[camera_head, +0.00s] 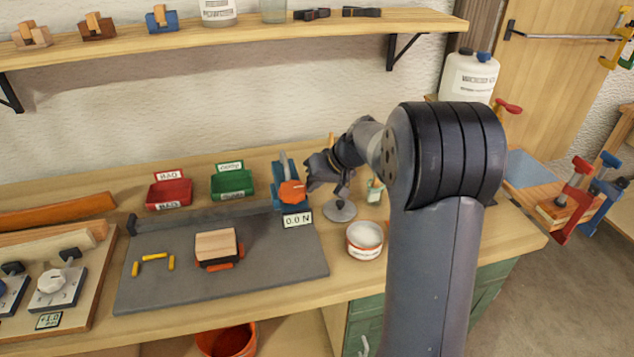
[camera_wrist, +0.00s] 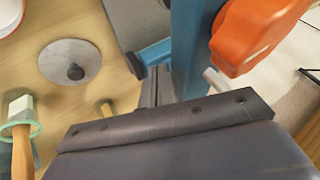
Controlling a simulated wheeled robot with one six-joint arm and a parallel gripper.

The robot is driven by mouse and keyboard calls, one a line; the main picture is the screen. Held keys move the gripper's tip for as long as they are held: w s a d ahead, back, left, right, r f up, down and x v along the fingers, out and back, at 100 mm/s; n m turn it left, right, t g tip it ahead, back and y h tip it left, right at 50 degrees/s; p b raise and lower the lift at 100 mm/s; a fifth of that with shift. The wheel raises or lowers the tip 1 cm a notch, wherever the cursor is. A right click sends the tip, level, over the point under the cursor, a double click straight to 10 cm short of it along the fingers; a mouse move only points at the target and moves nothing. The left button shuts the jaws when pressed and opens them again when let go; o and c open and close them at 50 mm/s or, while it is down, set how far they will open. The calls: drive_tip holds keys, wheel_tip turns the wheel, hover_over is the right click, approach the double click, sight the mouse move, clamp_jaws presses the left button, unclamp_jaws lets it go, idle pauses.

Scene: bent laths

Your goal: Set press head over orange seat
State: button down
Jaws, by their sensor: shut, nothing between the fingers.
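The press stands at the back of the grey mat, with a blue frame (camera_head: 279,172) and an orange head (camera_head: 292,192). In the wrist view the blue frame (camera_wrist: 190,50) and the orange part (camera_wrist: 255,38) fill the upper right. My gripper (camera_head: 312,172) is shut and empty, just right of the press; whether it touches is unclear. Its fingers (camera_wrist: 155,85) also show in the wrist view beside the blue frame. A wooden block (camera_head: 216,244) sits on a dark base with orange edges (camera_head: 223,267) on the mat. I cannot tell whether that is the orange seat.
The grey mat (camera_head: 150,290) carries yellow pegs (camera_head: 154,256). A 0.0 N display (camera_head: 297,220) is below the press. Red (camera_head: 170,194) and green (camera_head: 232,184) bins stand behind. A white tub (camera_head: 365,240) and a grey disc (camera_head: 340,211) are to the right.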

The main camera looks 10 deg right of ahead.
drive_tip(key=a+b, duration=0.1)
drive_tip(key=a, duration=1.8)
